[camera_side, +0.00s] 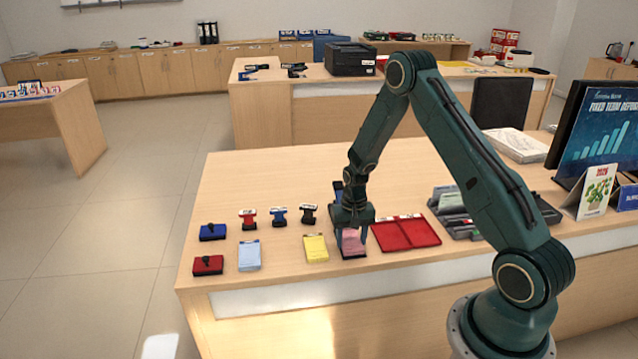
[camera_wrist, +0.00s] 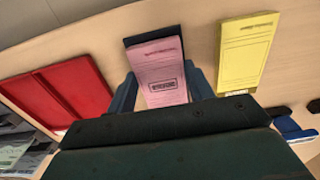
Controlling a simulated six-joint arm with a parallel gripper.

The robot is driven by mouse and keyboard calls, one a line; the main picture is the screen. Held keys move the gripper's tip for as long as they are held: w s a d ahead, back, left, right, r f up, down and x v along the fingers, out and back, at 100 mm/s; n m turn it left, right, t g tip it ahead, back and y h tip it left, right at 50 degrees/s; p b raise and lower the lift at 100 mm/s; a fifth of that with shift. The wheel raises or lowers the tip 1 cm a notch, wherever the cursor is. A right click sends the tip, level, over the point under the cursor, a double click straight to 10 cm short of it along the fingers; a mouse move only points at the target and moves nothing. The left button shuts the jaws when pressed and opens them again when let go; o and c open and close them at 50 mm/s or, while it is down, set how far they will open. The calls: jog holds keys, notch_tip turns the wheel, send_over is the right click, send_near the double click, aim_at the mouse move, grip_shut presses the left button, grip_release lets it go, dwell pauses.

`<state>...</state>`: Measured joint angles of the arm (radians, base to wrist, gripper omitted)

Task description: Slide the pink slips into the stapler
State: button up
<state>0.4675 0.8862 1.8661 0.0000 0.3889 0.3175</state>
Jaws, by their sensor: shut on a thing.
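The pink slips (camera_side: 353,241) lie in a neat stack over a dark tray or base (camera_side: 353,256) near the counter's front edge. In the wrist view the pink slips (camera_wrist: 160,68) sit between my two fingers, with the dark base (camera_wrist: 150,34) showing past their far end. My gripper (camera_side: 352,226) points down and is shut on the slips, one finger at each side. A dark blue thing (camera_side: 337,188), possibly the stapler, stands just behind my gripper and is mostly hidden by it. No stapler shows clearly in the wrist view.
A yellow pad (camera_side: 316,248) lies left of the slips and a red folder (camera_side: 405,233) lies right. Several stamps, two ink pads and a light blue pad (camera_side: 249,256) are farther left. A grey organizer (camera_side: 458,212) stands at right.

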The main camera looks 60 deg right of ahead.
jog(key=shift+w+d, duration=0.65)
dwell(0.8)
jog(key=o, duration=1.1)
jog(key=shift+r, duration=0.2)
jog(key=shift+r, duration=3.3)
jog(key=shift+r, duration=0.1)
